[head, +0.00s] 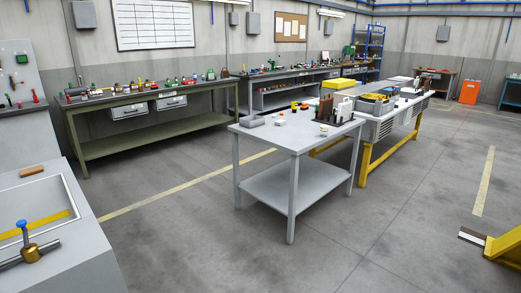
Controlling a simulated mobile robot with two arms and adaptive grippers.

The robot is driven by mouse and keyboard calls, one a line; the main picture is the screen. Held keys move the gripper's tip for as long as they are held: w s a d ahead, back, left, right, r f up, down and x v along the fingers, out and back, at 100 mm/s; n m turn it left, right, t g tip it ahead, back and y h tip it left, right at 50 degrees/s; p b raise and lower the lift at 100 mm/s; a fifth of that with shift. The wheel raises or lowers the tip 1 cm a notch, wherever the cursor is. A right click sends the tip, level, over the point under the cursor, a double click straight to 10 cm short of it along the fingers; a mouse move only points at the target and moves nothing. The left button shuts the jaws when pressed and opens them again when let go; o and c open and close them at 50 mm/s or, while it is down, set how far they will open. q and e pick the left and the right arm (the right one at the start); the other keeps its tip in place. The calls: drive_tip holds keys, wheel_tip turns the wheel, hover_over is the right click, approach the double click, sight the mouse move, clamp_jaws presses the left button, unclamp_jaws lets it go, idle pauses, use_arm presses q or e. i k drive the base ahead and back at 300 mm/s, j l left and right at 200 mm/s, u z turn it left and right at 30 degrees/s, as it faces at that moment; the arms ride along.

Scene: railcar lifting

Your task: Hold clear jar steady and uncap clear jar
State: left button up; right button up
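Neither of my grippers shows in the head view. No clear jar can be made out for certain. Small items stand on the grey table (300,140) in the middle. Among them are a small pale item with an orange-brown part (281,119) and a small whitish item (324,130) near the right side. Both are too small to tell whether either is a jar or has a cap.
A grey cylinder (252,121) lies at the table's left end. A long bench with yellow legs (375,160) adjoins the table behind. A green workbench (150,140) lines the wall. A sink counter (90,245) stands at lower left. Open floor (180,215) lies between counter and table.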

sight(323, 132)
drive_tip(key=i, duration=0.8)
drive_tip(key=i+j+z, duration=0.1)
drive_tip(key=i, duration=0.7)
drive_tip(key=i+j, duration=0.1)
drive_tip(key=i, duration=0.7)
drive_tip(key=l+z, duration=0.05)
